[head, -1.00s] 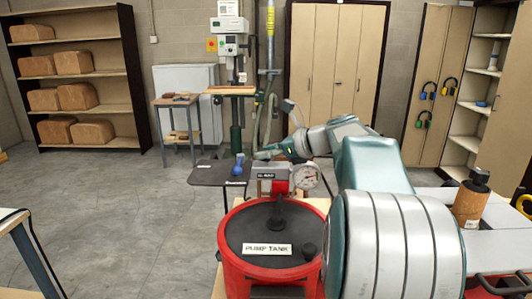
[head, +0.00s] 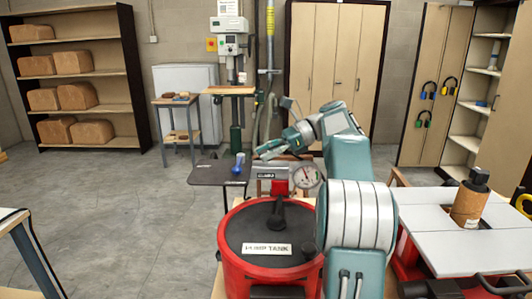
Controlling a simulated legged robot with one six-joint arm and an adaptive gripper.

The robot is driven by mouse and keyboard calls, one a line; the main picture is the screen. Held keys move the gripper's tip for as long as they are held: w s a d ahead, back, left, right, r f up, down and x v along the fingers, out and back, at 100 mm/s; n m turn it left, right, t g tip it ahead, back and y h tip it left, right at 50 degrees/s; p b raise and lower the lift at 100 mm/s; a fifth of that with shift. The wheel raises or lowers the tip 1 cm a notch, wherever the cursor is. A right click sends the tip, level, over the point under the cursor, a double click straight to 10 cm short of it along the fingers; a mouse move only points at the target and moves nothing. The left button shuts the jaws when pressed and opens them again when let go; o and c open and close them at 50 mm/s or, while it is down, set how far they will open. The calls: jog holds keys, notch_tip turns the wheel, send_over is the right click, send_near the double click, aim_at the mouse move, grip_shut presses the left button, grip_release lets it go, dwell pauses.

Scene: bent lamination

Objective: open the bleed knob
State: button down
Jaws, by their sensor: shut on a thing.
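The red pump tank (head: 232,268) stands at the front centre in the head view, with a dark lid and a white "PUMP TANK" label. A red valve block (head: 281,188) with a small dark plate rises at its back, next to a round gauge (head: 307,175). My gripper (head: 261,153) is just above and left of this block, pointing left and slightly down. It is shut, seemingly on the bleed knob. The fingertips are too small to tell the grip clearly, and I cannot make out the knob itself.
A small blue item (head: 238,166) is by the dark tabletop (head: 208,173) left of my gripper. A white-topped machine (head: 450,243) bearing a brown cylinder (head: 468,206) stands at right. The floor on the left is mostly clear.

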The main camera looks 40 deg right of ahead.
jog(key=shift+f, duration=0.15)
dwell(0.3)
jog(key=shift+c, duration=1.5)
grip_release()
jog(key=shift+o, duration=0.2)
jog(key=shift+w+d, duration=0.1)
